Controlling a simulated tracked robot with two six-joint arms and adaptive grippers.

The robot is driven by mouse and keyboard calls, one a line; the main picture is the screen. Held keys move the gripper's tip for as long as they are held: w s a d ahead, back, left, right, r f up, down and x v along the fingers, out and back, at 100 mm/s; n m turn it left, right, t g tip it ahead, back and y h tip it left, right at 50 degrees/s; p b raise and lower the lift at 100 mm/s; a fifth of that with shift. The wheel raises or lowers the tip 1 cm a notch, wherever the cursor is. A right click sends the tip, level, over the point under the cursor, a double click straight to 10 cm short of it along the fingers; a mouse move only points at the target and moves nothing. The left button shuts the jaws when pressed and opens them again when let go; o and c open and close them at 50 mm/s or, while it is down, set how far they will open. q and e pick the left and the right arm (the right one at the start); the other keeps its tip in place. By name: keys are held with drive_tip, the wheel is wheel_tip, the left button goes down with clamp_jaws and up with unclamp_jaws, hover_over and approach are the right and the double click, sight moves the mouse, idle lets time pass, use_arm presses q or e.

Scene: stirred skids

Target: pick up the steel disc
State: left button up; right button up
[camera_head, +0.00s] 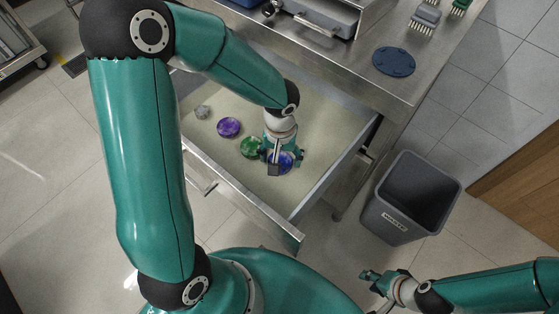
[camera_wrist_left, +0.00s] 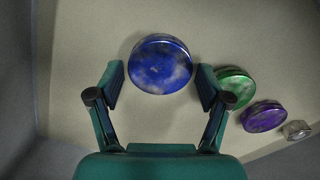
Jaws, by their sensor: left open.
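My left gripper (camera_head: 284,163) points down into the drawer at the blue disc (camera_head: 281,167). In the left wrist view its open fingers (camera_wrist_left: 161,82) stand either side of the blue disc (camera_wrist_left: 161,64), with gaps visible. The green disc (camera_head: 251,147) and purple disc (camera_head: 228,127) lie between the blue and grey ones. My right gripper (camera_head: 374,288) is low at the right, away from the drawer.
The drawer walls enclose the discs. The steel worktop (camera_head: 340,62) behind holds a dark blue round mat (camera_head: 393,61) and brushes (camera_head: 425,18). A dark grey bin (camera_head: 410,196) stands on the floor right of the drawer. The drawer floor's front is bare.

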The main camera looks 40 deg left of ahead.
use_arm(q)
drive_tip(key=c, duration=1.1)
drive_tip(key=shift+r, duration=0.1)
